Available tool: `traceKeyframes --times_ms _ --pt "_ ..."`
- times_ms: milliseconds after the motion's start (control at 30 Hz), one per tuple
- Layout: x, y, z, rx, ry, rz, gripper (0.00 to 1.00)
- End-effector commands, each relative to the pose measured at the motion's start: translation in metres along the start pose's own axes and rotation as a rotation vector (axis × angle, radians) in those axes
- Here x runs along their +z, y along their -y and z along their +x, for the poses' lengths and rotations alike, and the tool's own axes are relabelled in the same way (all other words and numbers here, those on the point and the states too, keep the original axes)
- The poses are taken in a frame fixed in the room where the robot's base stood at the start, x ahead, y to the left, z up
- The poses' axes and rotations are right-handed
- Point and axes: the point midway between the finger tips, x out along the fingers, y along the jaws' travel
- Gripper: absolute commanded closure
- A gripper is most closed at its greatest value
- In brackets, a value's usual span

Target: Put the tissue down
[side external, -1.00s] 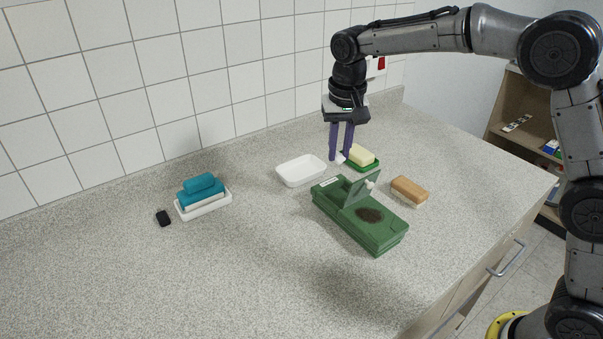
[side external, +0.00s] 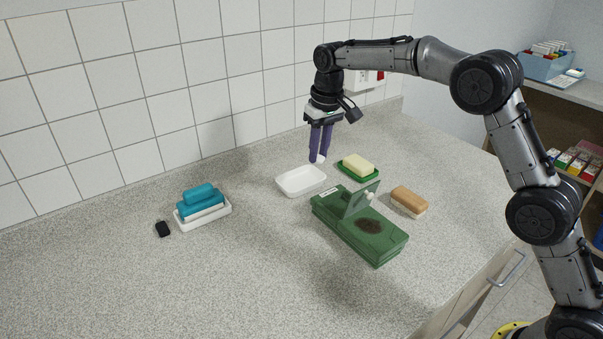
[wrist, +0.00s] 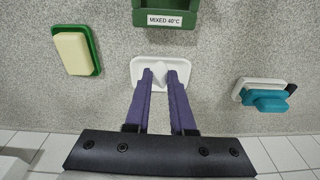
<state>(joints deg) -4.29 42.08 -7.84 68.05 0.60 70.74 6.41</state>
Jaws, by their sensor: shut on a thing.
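My gripper (side external: 317,157) points down with its purple fingers shut on a small white tissue (side external: 318,160). In the wrist view the tissue (wrist: 159,70) shows between the fingertips of my gripper (wrist: 160,76), in front of the white tray (wrist: 141,66). In the side view the fingertips and tissue are at the back right edge of the shallow white tray (side external: 289,188), which looks empty. They appear to be above the tray; the exact height is hard to tell.
A yellow block on a green dish (side external: 372,178) and a brown-and-white sponge (side external: 408,202) are to the right. The tiled wall is behind.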

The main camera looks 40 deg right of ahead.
Motion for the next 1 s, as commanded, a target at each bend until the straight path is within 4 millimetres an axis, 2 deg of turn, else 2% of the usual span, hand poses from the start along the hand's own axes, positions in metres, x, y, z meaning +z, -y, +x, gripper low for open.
traceKeyframes --times_ms 33,200,400,633,867,1000 --pt "-0.009 0.001 0.007 0.0 0.0 0.0 1.0" --pt "-0.031 0.003 0.038 0.001 0.002 0.0 1.0" --pt "-0.046 0.005 0.061 0.0 0.0 0.0 1.0" --pt "-0.053 0.006 0.071 0.0 0.0 0.001 1.0" --pt "-0.05 0.005 0.1 0.001 0.0 0.001 1.0" --pt "-0.05 0.005 0.102 0.0 -0.001 0.001 1.0"
